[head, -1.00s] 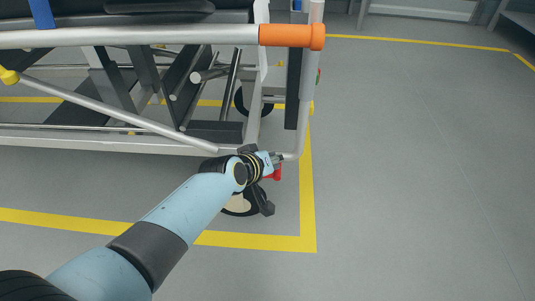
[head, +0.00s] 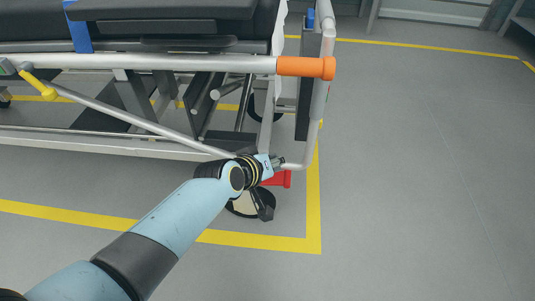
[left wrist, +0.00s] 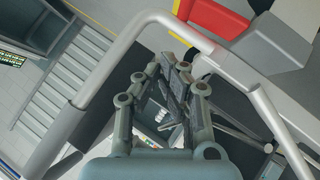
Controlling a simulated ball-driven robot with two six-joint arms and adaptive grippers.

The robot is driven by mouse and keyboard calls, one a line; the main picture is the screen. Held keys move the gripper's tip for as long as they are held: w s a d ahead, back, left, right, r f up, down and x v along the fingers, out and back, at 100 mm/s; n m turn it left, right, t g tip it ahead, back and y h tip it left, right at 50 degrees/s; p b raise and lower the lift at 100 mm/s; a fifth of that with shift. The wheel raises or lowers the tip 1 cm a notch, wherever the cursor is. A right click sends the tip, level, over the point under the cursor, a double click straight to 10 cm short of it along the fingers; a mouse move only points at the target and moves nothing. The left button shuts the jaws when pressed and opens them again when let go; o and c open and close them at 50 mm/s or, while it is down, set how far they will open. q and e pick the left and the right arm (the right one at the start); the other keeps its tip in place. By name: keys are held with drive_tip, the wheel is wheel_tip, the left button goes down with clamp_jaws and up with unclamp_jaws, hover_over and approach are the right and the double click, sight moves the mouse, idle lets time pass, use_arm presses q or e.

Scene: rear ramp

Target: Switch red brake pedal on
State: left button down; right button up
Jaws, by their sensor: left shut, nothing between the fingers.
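The red brake pedal (head: 284,180) is low at the right end of the wheeled stretcher, above a caster wheel (head: 243,206). My left gripper (head: 278,161) is just above the pedal and partly covers it, close to the bent end of the grey frame tube. In the left wrist view my left gripper (left wrist: 180,68) is shut and empty. A red part (left wrist: 215,18), apparently the pedal, lies beyond the fingertips at the top of that view, across the tube. I cannot tell whether the fingers touch the tube or pedal. My right gripper is out of view.
The stretcher's upper rail (head: 180,63) ends in an orange grip (head: 305,67) above my left gripper. A grey upright tube (head: 318,110) stands at its right end. A yellow floor line (head: 315,200) runs alongside. The floor to the right is clear.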

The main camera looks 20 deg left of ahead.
use_arm(q)
drive_tip(key=shift+d+r+p+v, duration=0.15)
drive_tip(key=shift+p+v, duration=0.15)
drive_tip(key=shift+v, duration=0.5)
drive_tip(key=shift+d+p+v, duration=0.15)
drive_tip(key=shift+p+v, duration=0.2)
drive_tip(key=shift+v, duration=0.45)
drive_tip(key=shift+d+r+p+v, duration=0.15)
drive_tip(key=shift+p+v, duration=0.15)
drive_tip(key=shift+v, duration=0.5)
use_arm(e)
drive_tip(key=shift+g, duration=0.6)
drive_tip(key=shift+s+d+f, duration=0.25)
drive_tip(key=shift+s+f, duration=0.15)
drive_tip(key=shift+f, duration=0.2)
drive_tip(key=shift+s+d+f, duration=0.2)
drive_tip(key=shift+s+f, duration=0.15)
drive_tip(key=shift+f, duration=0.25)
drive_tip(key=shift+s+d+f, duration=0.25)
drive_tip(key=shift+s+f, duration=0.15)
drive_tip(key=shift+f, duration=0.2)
use_arm(q)
drive_tip(key=shift+f, duration=0.1)
